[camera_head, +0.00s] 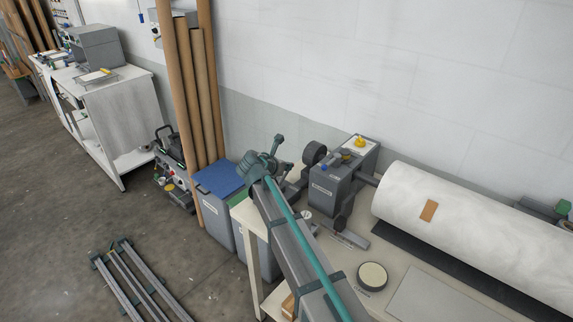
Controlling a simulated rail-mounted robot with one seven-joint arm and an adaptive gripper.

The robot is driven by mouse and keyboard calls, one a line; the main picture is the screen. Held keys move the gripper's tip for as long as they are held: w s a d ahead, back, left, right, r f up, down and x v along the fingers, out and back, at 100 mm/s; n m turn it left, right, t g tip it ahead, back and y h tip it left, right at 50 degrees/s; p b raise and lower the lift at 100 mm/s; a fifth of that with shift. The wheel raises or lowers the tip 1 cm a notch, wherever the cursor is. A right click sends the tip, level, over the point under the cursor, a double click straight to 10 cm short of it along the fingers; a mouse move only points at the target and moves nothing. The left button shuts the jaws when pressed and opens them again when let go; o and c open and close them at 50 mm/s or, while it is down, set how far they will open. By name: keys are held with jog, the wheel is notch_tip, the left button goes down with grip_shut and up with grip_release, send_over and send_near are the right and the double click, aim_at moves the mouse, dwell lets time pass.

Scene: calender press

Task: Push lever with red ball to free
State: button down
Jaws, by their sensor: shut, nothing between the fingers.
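The grey press housing (339,185) stands on the bench at the wall, joined to the large white roller (470,228). A yellow knob (360,142) and a small blue part sit on its top. Dark round parts (315,152) show at its left side. I cannot make out a lever with a red ball; it may be hidden or too small to see. My arm reaches up from the bottom edge to the left of the housing. My gripper (278,141), small at the arm's far end, appears shut and empty, apart from the housing. Its fingertips are hard to make out.
A round tin (372,276) and a flat grey sheet lie on the bench (397,272). Tall brown tubes (196,95) and a blue-topped bin (219,180) stand left of my arm. The floor at the left is mostly clear, apart from a metal frame (140,283).

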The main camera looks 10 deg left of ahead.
jog(key=shift+w+d+f, duration=0.25)
jog(key=shift+w+f, duration=0.15)
dwell(0.4)
jog(key=shift+s+a, duration=0.1)
jog(key=shift+s, duration=0.05)
